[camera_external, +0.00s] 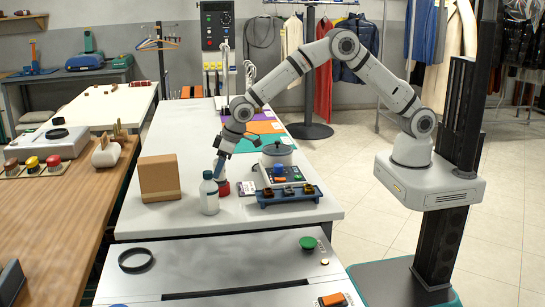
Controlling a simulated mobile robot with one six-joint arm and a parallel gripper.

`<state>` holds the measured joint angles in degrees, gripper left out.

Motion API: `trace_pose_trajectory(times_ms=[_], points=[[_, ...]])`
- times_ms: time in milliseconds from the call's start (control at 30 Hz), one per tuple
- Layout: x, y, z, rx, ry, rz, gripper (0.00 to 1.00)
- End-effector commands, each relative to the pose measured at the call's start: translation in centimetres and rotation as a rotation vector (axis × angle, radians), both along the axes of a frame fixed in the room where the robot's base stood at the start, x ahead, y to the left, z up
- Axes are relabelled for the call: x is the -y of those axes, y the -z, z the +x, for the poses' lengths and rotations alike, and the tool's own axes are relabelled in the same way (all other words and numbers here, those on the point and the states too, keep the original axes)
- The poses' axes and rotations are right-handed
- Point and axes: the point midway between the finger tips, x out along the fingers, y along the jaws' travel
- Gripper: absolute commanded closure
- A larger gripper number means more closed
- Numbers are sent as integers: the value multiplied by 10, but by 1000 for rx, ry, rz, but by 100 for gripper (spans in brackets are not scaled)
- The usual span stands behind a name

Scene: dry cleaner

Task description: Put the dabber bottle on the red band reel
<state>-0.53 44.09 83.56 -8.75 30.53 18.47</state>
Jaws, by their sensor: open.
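A pale bottle with a teal cap (209,194) stands upright at the front left of the white table; I take it for the dabber bottle, but cannot be sure. A red round item (223,188), likely the red band reel, is just behind and right of it, partly hidden. My gripper (220,166) is open and points down, close above the red item and just behind the bottle's cap. A narrow blue shape shows at its fingertips. I cannot tell if this is a finger or a separate object, or whether anything touches.
A brown block (159,178) stands left of the bottle. A blue rack with dark pieces (289,194) and a grey lidded pot (277,154) are to the right. Orange, teal and purple mats (262,127) lie behind. The table's front edge is near the bottle.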

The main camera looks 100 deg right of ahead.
Motion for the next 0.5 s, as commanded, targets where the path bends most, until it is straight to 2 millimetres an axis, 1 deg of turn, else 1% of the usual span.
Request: trace_pose_trajectory(times_ms=[133,267,367,500], points=[[0,-3,0,0,0,0,41],[-1,-14,-4,1,0,0,41],[-3,-32,-11,4,0,0,41],[-5,-61,-23,4,0,0,41]])
